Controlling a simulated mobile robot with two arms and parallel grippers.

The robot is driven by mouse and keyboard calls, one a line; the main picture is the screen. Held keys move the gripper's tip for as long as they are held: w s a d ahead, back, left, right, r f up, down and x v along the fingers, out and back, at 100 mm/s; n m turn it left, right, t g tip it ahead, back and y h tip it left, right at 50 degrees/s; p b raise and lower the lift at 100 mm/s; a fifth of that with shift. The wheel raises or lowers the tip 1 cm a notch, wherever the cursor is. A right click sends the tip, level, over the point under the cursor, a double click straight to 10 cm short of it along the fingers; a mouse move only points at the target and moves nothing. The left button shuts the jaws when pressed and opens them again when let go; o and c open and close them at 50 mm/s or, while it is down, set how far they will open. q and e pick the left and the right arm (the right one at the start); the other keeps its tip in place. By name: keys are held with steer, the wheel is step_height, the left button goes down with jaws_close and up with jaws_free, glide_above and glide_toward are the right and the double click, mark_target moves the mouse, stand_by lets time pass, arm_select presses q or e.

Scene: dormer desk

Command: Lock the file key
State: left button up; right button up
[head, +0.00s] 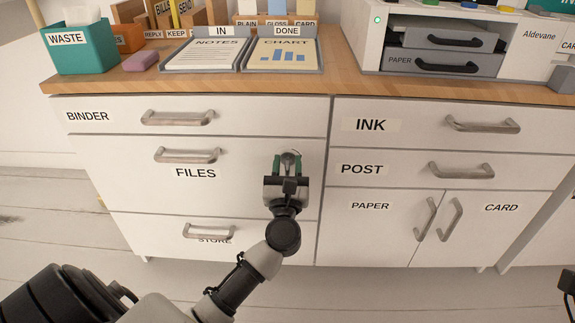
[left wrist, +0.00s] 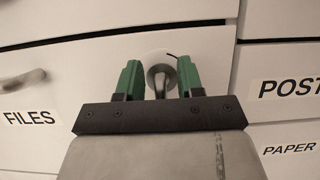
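The file key (head: 290,155) is a small metal key in the round lock at the upper right of the FILES drawer (head: 240,195). The drawer looks closed. My left gripper (head: 289,165) is in front of the lock, pointing at the drawer face. In the left wrist view its green fingers (left wrist: 160,82) stand on either side of the key (left wrist: 160,72), with a gap on both sides, so it is open and not gripping. The key's exact turn is hard to tell. A dark part at the right edge of the head view may be my right gripper (head: 568,283); its fingers are unclear.
The BINDER drawer (head: 105,105) is above and the STORE drawer (head: 150,235) below, both closed. INK (head: 410,122) and POST (head: 400,165) drawers lie to the right. Metal handles stick out. Trays (head: 240,69) and boxes sit on the wooden desktop (head: 340,82).

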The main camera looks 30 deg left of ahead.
arm_select(q)
jaws_close()
